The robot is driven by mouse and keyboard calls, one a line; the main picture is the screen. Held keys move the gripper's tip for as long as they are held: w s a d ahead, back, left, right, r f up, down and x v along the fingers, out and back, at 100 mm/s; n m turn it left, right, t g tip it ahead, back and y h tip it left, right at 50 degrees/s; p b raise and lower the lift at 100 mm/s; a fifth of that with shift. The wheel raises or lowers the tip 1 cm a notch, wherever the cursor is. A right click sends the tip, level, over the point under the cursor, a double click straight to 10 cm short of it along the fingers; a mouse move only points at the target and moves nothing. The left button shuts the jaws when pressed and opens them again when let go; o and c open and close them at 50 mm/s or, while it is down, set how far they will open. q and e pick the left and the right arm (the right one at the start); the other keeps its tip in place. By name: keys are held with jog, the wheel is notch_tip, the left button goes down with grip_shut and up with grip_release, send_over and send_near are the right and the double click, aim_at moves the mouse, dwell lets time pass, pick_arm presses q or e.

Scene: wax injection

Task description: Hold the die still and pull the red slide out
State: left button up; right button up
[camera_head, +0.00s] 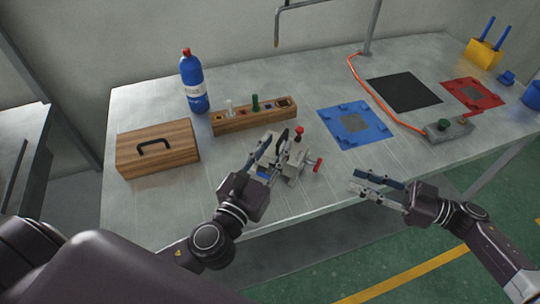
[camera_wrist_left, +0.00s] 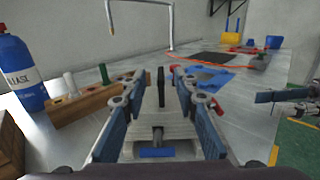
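The grey die (camera_head: 292,165) stands near the front edge of the table.
A wooden box (camera_head: 158,155), a blue bottle (camera_head: 194,85) and a wooden rack (camera_head: 235,122) stand behind and left. A blue mat (camera_head: 335,128), a black mat (camera_head: 404,92), an orange cable (camera_head: 380,100) and a button box (camera_head: 448,129) lie right. Table between die and mat is clear.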

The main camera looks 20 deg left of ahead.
aim_at(283, 136)
pick_arm(q)
jog(key=shift+w+d, duration=0.2)
jog(key=shift+w, duration=2)
grip_shut()
